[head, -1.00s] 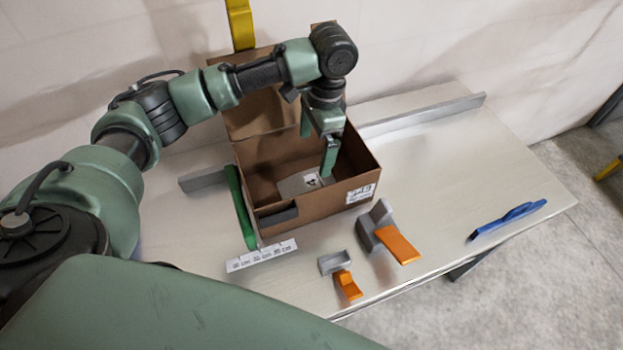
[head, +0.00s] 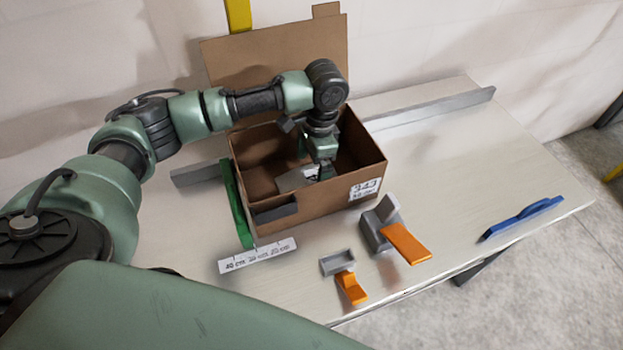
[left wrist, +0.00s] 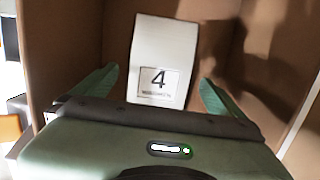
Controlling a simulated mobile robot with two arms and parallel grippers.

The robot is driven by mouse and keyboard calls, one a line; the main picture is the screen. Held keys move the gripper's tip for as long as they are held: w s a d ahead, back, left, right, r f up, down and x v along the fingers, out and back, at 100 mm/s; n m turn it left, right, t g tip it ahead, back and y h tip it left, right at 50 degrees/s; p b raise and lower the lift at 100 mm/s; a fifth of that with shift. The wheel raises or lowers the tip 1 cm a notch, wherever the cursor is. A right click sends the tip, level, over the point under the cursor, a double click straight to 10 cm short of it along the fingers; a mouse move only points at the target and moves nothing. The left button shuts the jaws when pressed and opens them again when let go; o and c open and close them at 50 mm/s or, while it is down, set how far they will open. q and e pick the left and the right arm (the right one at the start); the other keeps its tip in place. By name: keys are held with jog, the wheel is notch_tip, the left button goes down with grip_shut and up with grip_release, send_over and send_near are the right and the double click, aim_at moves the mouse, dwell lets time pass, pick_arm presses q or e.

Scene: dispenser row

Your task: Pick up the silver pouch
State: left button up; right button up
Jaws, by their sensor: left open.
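The silver pouch (left wrist: 163,45) lies inside the open cardboard box, and its label with a "4" faces up in the left wrist view. In the head view the pouch (head: 291,180) is partly hidden by my gripper. My left gripper (head: 322,172) is lowered into the box (head: 325,208) at the pouch. In the left wrist view the left gripper's (left wrist: 158,88) fingers are open, one on each side of the pouch's near end, with gaps showing beside it. Whether the fingertips reach below the pouch's top I cannot tell. My right gripper is not in view.
The box walls stand close around my gripper, with the raised flap (head: 270,62) behind. Two grey scoops with orange handles (head: 405,243) (head: 351,288), a ruler strip (head: 258,255) and a blue tool (head: 523,217) lie on the table (head: 470,160). The table's right part is mostly clear.

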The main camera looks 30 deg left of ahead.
aim_at(308, 182)
pick_arm(q)
jog(key=shift+s+a+f, duration=0.1)
jog(key=shift+f, duration=0.6)
jog(key=shift+s+a+f, duration=0.1)
jog(key=shift+f, duration=0.55)
jog(key=c, duration=1.3)
jog(key=shift+c, duration=0.2)
